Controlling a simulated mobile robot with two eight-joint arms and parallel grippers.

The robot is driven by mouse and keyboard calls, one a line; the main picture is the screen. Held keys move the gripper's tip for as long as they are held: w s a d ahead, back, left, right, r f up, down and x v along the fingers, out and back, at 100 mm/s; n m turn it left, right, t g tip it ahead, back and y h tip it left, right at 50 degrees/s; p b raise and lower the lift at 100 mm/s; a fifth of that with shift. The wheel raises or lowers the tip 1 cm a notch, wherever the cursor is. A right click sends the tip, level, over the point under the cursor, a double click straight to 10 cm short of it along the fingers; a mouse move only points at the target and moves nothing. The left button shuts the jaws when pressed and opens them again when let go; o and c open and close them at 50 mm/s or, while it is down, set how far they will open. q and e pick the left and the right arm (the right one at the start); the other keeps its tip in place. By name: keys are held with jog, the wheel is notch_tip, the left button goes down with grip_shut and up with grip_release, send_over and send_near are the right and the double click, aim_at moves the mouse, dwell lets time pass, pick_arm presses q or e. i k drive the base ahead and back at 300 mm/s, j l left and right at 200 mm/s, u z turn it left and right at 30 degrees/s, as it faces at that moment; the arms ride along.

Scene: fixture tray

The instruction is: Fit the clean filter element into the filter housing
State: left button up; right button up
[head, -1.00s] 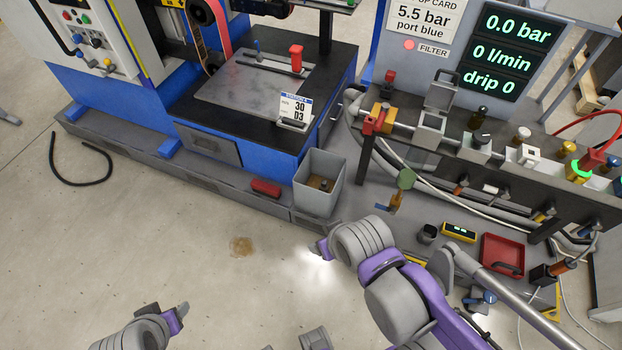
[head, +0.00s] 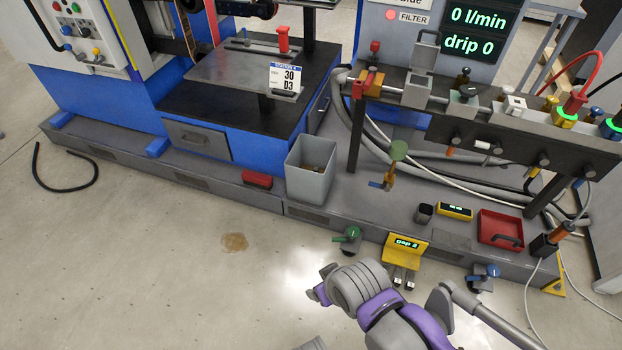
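On the pipe rail at the right stands a grey box with its lid raised (head: 427,58), which looks like the filter housing; its inside is too small to make out. I cannot pick out the clean filter element for sure; a small white cylinder (head: 482,146) sits on the front of the dark rail below. My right arm reaches in from the bottom right, and its purple and grey end (head: 319,288) is over the floor in front of the bench, apart from the housing. Its fingers cannot be made out.
A grey open bin (head: 311,185) stands on the base ledge, with something brown inside. A red tray (head: 500,230), a yellow display box (head: 455,210) and a yellow stand (head: 405,248) are at the right. A red FILTER lamp (head: 390,14) is lit. The floor at left is mostly clear.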

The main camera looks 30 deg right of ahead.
aim_at(487, 117)
jog(key=l+z, duration=0.2)
jog(key=l, duration=0.75)
jog(key=l+z, duration=0.25)
jog(key=l, duration=0.75)
jog(key=i+l+z, duration=0.2)
jog(key=l, duration=0.75)
jog(key=k+l, duration=0.05)
jog(key=k, duration=0.05)
